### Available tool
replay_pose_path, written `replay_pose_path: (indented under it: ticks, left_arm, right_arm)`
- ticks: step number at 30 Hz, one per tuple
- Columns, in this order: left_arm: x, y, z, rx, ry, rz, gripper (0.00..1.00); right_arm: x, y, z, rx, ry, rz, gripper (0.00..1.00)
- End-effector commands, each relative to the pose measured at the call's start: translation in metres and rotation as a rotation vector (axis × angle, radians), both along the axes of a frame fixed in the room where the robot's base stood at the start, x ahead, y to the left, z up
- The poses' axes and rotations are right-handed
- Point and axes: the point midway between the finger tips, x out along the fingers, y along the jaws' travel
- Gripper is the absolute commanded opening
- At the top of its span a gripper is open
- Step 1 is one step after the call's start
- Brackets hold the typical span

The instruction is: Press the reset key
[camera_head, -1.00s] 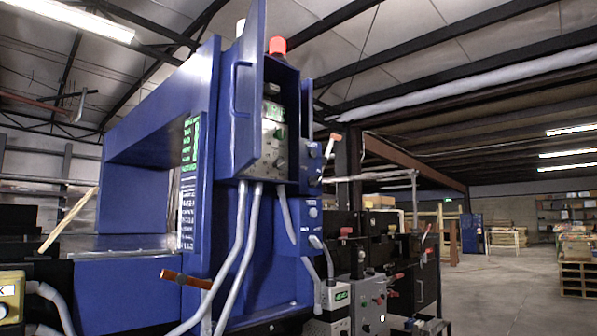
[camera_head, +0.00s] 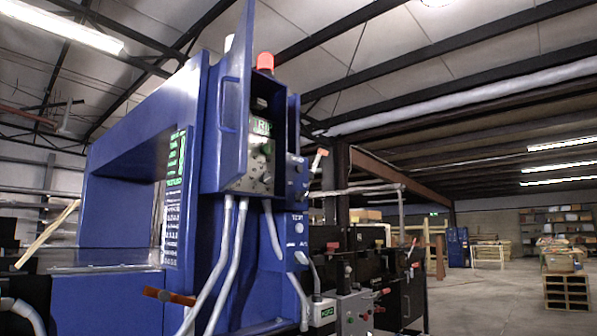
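The blue detector machine (camera_head: 110,170) stands at the left with its tall control cabinet facing me at an angle. The cabinet door (camera_head: 232,110) is swung open. Inside is a grey control panel (camera_head: 252,182) with a lit green display (camera_head: 262,127), a green button (camera_head: 266,148) and several small dark knobs. Right of it, a narrow blue side box (camera_head: 297,195) carries dark knobs and a lever with an orange-red tip. Below are pale round buttons (camera_head: 298,228) under small labels. I cannot tell which one is the reset key. Neither gripper is in view.
Grey cables (camera_head: 217,265) hang in front of the cabinet. An orange-brown handle (camera_head: 168,297) juts out low at the left. Small grey boxes (camera_head: 355,310) and dark equipment (camera_head: 335,245) stand to the right. Open floor (camera_head: 485,295) lies farther right, with stacked pallets (camera_head: 567,290).

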Motion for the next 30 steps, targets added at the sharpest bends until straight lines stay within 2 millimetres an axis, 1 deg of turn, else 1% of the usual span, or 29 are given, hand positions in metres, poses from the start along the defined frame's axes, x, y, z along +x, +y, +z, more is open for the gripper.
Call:
replay_pose_path:
  ticks: [5, 6, 11, 12, 30]
  left_arm:
    - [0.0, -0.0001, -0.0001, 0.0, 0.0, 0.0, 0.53]
    - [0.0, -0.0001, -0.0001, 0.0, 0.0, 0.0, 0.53]
    - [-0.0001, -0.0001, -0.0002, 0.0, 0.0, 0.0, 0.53]
    - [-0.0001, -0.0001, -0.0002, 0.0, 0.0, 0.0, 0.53]
    - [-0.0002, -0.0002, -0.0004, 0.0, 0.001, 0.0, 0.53]
  right_arm:
    - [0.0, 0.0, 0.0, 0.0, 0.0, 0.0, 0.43]
    - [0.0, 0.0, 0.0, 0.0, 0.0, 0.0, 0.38]
    - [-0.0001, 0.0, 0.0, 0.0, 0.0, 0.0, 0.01]
    - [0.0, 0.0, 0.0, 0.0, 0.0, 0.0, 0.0]
    - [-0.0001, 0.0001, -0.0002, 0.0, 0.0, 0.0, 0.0]
